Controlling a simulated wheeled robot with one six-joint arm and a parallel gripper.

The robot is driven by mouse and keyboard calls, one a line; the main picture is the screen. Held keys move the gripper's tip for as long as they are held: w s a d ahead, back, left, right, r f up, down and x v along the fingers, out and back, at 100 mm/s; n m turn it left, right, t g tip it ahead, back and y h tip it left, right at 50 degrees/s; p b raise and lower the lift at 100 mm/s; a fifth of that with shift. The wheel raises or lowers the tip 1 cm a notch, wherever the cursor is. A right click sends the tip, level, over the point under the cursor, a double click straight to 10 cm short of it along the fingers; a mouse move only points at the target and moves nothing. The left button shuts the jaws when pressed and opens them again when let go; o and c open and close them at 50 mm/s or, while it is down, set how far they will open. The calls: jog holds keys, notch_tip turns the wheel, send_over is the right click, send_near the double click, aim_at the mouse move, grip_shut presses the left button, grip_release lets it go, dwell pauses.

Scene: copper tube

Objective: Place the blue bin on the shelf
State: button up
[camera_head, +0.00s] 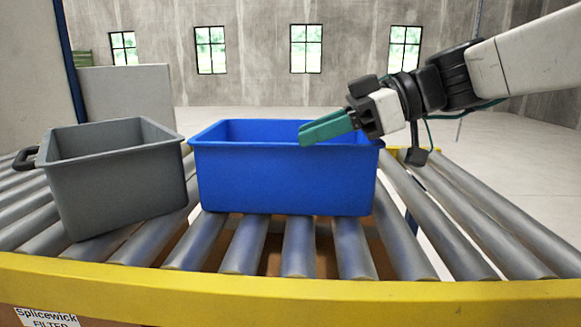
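The blue bin (285,180) is an open-topped rectangular tub standing upright on the roller conveyor, in the middle of the head view. It looks empty as far as I can see inside. My gripper (312,133) has teal fingers and reaches in from the right, over the bin's right part at rim height. The fingers show side-on, so I cannot tell whether they are apart, or whether they touch the rim. No shelf can be made out clearly in this view.
A grey bin (118,185) stands on the conveyor just left of the blue bin, with a small gap between them. The metal rollers (298,247) curve left and right behind a yellow front rail (300,296). The rollers right of the blue bin are bare.

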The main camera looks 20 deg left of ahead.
aim_at(289, 157)
jog(key=x, duration=0.4)
jog(key=shift+d, duration=0.1)
grip_shut()
dwell(1.3)
